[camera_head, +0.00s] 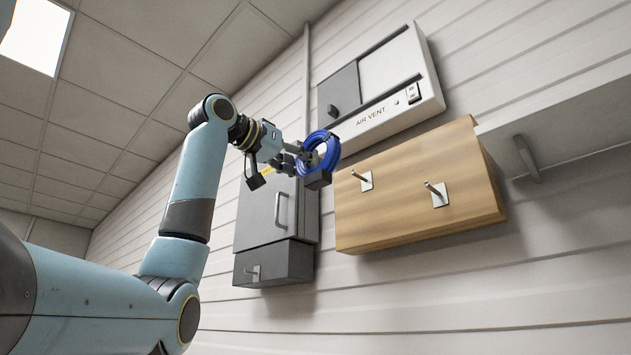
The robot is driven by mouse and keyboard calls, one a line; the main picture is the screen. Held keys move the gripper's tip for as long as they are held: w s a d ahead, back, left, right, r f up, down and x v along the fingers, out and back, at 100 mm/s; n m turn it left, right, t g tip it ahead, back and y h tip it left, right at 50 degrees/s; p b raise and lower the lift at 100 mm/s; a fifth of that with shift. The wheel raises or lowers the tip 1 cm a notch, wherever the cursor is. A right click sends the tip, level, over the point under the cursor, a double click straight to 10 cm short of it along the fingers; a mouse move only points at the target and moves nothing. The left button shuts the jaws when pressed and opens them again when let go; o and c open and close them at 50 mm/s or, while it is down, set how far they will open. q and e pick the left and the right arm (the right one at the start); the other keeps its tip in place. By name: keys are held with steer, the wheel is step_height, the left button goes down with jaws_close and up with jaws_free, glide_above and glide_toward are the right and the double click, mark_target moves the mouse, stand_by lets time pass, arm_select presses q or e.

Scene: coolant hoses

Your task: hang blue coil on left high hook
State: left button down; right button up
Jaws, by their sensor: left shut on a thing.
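My left gripper (312,168) is shut on the blue coil (331,150) and holds it up in the air, in front of the wall and close to the upper left of the wooden board. The coil is a ring of blue hose, partly hidden by the gripper's fingers. The left hook (361,180) is a metal peg on a pale plate at the left of the wooden board. It is bare, and the coil is apart from it, up and to its left in the picture. My right gripper is not in view.
The wooden board (415,215) also bears a bare right hook (437,193). A grey cabinet (262,213) stands left of it, with a dark box (272,264) carrying another peg below. An air vent unit (390,90) is above. A shelf (560,130) juts out at right.

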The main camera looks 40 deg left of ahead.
arm_select(q)
steer(key=shift+w+p, duration=0.35)
steer(key=shift+w, duration=0.6)
steer(key=shift+w+d+f+p, duration=0.15)
steer(key=shift+w+p, duration=0.8)
steer(key=shift+w, duration=1.05)
steer(key=shift+w+d+r+p, duration=0.15)
steer(key=shift+w+p, duration=0.75)
steer(key=shift+w, duration=1.1)
steer(key=shift+w+d+f+p, duration=0.2)
steer(key=shift+w+p, duration=0.75)
steer(key=shift+w, duration=1.05)
steer(key=shift+f+b, duration=0.6)
steer(key=shift+f, duration=0.25)
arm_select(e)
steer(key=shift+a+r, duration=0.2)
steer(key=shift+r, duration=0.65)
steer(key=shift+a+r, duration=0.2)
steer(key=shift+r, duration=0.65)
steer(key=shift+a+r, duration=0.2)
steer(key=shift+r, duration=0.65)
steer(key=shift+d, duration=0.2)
arm_select(q)
steer(key=shift+c, duration=2.3)
jaws_free()
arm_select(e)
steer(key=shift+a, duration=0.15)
